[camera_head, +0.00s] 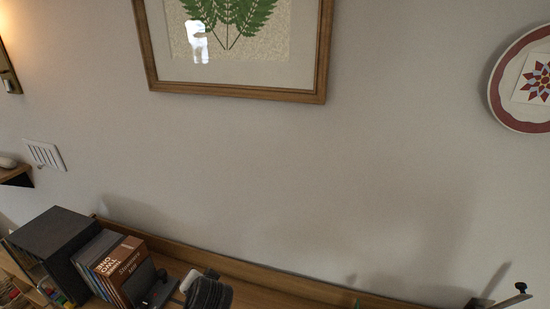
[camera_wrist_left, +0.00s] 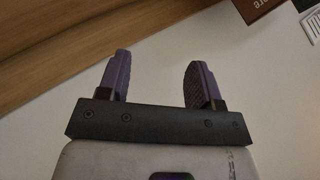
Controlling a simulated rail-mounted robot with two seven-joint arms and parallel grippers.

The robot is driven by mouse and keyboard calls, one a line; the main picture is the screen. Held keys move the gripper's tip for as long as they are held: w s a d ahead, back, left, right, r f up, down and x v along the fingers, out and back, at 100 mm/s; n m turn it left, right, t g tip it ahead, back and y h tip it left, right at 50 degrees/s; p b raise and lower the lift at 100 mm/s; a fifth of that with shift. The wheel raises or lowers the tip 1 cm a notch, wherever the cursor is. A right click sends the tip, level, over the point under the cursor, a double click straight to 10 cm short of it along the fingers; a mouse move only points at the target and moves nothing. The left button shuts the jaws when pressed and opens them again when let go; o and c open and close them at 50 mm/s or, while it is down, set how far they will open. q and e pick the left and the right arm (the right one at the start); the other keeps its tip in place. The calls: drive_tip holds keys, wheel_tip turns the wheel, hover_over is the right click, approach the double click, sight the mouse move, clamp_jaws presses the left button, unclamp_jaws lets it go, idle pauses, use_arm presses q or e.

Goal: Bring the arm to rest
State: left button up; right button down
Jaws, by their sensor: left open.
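My left gripper (camera_wrist_left: 158,75) shows in the left wrist view. Its two purple fingers stand wide apart and nothing is between them. Behind the fingers are a pale wall-like surface and a brown wooden surface (camera_wrist_left: 60,40). In the head view I cannot clearly make out either gripper.
In the head view, a wooden shelf top (camera_head: 260,296) runs along the wall, with a row of upright cases (camera_head: 122,268) beside a dark box (camera_head: 52,240). A dark ribbed object (camera_head: 207,293) is near them. A framed leaf picture (camera_head: 235,91) and a plate (camera_head: 497,92) hang above.

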use_arm(q)
drive_tip(key=s+r+n+t+h+p, duration=0.15)
drive_tip(key=s+h, duration=0.45)
drive_tip(key=s, duration=0.9)
drive_tip(key=s+f+g, duration=0.2)
drive_tip(key=s+f, duration=0.2)
drive_tip(key=s, duration=0.4)
drive_tip(key=s+a+f+g+p, duration=0.1)
drive_tip(key=s+f+g, duration=0.1)
drive_tip(key=s+f, duration=0.3)
drive_tip(key=s+a+f+n+g, duration=0.1)
drive_tip(key=s+f, duration=0.3)
drive_tip(key=s, duration=0.7)
drive_tip(key=shift+s+f+g, duration=0.15)
drive_tip(key=shift+f+g, duration=0.25)
drive_tip(key=shift+g, duration=0.05)
drive_tip(key=shift+a, duration=0.1)
